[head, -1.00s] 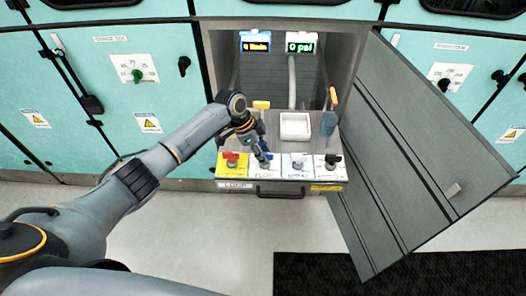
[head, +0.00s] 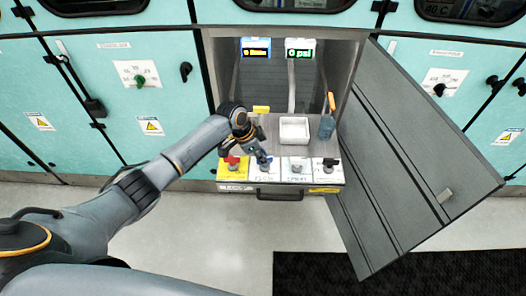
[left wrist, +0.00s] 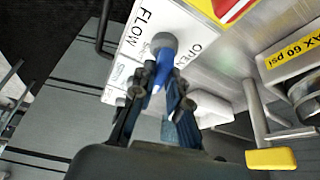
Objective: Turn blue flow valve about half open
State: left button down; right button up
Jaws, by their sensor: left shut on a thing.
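The blue flow valve (left wrist: 162,72) sits on the white FLOW plate (left wrist: 133,40), with its pointed blue handle on a round grey hub. My left gripper (left wrist: 155,105) is shut on the blue handle, one finger on each side. In the head view my left gripper (head: 259,149) reaches down over the front valve panel and hides most of the blue valve (head: 266,160). The word OPEN is printed on the plate beside the valve in the left wrist view. My right gripper is not in view.
Behind are a white tray (head: 294,130), an orange-handled tool (head: 329,118) and two lit displays (head: 299,48). An open grey door (head: 415,150) stands right.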

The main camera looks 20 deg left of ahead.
pick_arm(q)
jog(key=n+p, duration=0.2)
jog(key=n+t+y+p, duration=0.1)
jog(key=p, duration=0.1)
jog(key=shift+s+d+r+n, duration=0.1)
jog(key=shift+r+n, duration=0.15)
jog(key=shift+n, duration=0.15)
jog(key=shift+f+n+t+p, duration=0.15)
jog(key=shift+n+t+p, duration=0.15)
jog(key=shift+n+p, duration=0.55)
jog(key=c, duration=1.3)
grip_release()
jog(key=v, duration=1.2)
jog(key=shift+d, duration=0.2)
jog(key=shift+s+d, duration=0.1)
